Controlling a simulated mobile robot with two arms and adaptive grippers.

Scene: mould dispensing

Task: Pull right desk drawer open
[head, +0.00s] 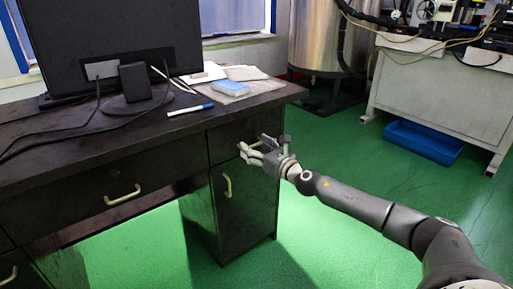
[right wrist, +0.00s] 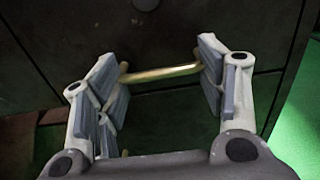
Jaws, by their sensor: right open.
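The dark desk's right drawer (head: 222,142) is at the top of the right pedestal and looks closed. Its brass bar handle (right wrist: 162,73) shows between the fingers in the right wrist view. My right gripper (head: 254,146) is at the drawer front in the head view and partly covers the handle there. In the right wrist view the gripper (right wrist: 162,80) is open, with finger pads on both sides of the handle near its ends. I cannot tell whether the pads touch it. My left gripper is not in view.
Below the drawer is a cabinet door with a brass handle (head: 227,186). A wide middle drawer (head: 85,197) is to the left. Green floor (head: 320,235) is clear in front of the pedestal.

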